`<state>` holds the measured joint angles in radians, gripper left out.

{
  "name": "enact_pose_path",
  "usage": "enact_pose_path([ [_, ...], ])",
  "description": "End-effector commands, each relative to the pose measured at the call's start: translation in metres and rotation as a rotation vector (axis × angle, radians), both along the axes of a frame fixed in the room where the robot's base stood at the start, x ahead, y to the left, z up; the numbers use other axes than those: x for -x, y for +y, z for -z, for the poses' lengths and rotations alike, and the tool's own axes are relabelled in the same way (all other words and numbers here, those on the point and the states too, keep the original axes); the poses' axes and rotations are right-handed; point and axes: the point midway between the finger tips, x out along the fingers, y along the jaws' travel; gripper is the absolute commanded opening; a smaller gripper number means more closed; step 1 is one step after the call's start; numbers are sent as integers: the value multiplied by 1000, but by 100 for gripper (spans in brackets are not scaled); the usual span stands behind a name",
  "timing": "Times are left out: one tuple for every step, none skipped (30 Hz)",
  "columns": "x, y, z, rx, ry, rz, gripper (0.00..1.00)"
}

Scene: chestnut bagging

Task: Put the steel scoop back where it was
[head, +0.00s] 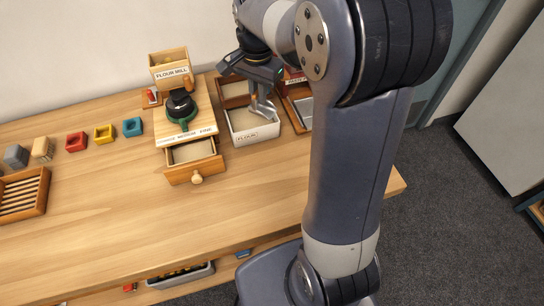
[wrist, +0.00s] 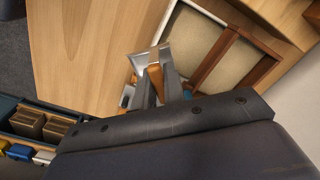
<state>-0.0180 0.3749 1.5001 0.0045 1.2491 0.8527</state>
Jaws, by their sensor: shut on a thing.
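The steel scoop (head: 264,106) hangs from my gripper (head: 262,84) over the white FLOUR bin (head: 257,135) in the head view. I cannot tell whether it touches the flour. In the wrist view my gripper (wrist: 160,88) is shut on the scoop, with an orange-brown part between the fingers. The bright metal of the scoop (wrist: 150,57) shows just beyond the fingertips. The bin's pale rim is beyond it in that view. Part of the scoop is hidden by the fingers.
The FLOUR MILL (head: 172,72) stands left of the bin, its drawer (head: 193,172) pulled open. A wooden-framed tray (head: 297,107) is close on the bin's right. Red (head: 76,142), yellow (head: 104,134) and blue (head: 132,127) blocks lie further left.

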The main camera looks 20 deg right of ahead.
Motion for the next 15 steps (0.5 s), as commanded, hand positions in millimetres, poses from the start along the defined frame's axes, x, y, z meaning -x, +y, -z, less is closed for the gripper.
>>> enact_pose_path([
  [13,0,10,2,1,-13,0],
  [19,0,12,4,3,-20,0],
  [26,0,14,6,6,-27,0],
  [31,0,15,6,7,-32,0],
  [35,0,16,7,9,-36,0],
  [39,0,17,8,11,-41,0],
  [42,0,18,9,12,-44,0],
  [44,0,18,9,13,-46,0],
  [47,0,21,9,15,-49,0],
  [48,-1,24,9,16,-50,0],
  [48,-1,28,10,17,-51,0],
  [49,-1,35,10,20,-52,0],
  [49,-1,41,10,20,-52,0],
  [50,-1,47,10,20,-52,0],
  [49,-1,54,10,21,-52,0],
])
